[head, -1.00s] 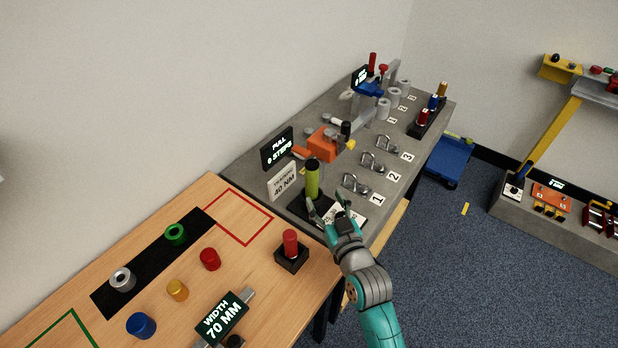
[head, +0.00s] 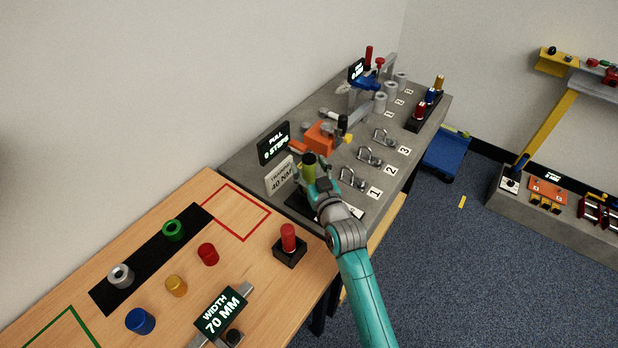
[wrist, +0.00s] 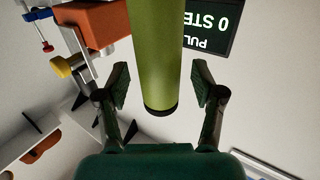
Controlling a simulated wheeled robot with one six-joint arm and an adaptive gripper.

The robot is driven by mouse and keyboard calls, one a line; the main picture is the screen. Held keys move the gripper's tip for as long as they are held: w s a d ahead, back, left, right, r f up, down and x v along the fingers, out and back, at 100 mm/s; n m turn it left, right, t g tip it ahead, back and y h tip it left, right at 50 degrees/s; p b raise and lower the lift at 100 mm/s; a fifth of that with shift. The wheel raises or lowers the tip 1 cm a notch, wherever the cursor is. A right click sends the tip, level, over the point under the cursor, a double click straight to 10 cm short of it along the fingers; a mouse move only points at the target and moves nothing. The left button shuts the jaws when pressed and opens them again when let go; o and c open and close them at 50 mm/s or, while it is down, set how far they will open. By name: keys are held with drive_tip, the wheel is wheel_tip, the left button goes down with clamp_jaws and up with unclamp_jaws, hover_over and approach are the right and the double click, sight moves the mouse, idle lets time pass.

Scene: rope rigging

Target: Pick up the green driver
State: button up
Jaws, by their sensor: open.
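The green driver (head: 308,161) stands upright at the near end of the grey bench, beside the "40 NM" sign. In the head view its lower part is hidden by my gripper (head: 312,185). In the wrist view the green driver (wrist: 157,55) lies between the two fingers of my gripper (wrist: 160,85), with its dark end showing. The fingers are open, with a visible gap on each side of the green driver.
The "40 NM" sign (head: 281,178) and the "PULL 0 STEPS" display (head: 273,143) stand close by on the left. An orange block (head: 319,136) is just behind. Metal shackles (head: 351,179) lie to the right.

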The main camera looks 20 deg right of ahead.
clamp_jaws()
drive_tip(key=shift+w+r, duration=0.1)
